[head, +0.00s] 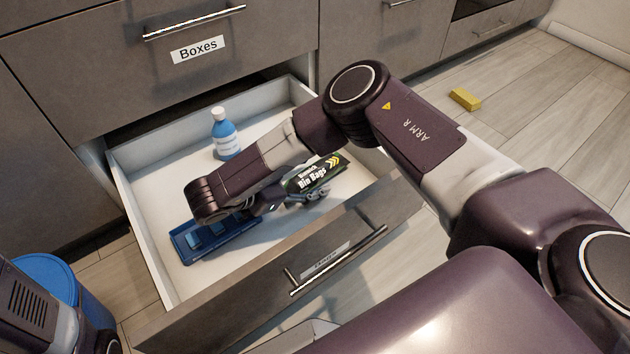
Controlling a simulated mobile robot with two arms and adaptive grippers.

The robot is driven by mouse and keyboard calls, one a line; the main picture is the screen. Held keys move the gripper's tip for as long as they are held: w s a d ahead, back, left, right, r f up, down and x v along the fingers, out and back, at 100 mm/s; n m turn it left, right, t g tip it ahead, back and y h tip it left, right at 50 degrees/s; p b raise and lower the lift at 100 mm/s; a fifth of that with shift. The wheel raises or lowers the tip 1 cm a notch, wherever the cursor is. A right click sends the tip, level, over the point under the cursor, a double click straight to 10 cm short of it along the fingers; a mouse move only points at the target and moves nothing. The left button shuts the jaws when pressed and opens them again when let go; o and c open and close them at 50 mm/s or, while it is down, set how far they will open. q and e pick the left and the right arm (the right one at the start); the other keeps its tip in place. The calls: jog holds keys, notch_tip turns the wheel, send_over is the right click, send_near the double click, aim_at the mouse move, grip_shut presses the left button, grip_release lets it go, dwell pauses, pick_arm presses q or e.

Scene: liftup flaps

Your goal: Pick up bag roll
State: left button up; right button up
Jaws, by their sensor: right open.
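The bag roll (314,174), a dark green and black roll with a "Bin Bags" label, lies inside the open drawer towards its right side. My right gripper (309,197) reaches down into the drawer right at the near side of the roll. Its fingers are open. My right wrist and fingers hide part of the roll, and I cannot tell whether the fingers touch it. Of my left arm only a part shows at the lower left corner, and its gripper is out of view.
The open drawer (150,245) also holds a blue and white bottle (226,136) at the back and a blue tray-like item (215,241) at the left front. A closed drawer labelled "Boxes" (240,48) is above. A yellow block (465,99) lies on the floor; a blue round container (60,280) stands left.

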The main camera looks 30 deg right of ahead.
jog(key=shift+d, duration=0.2)
jog(key=c, duration=1.5)
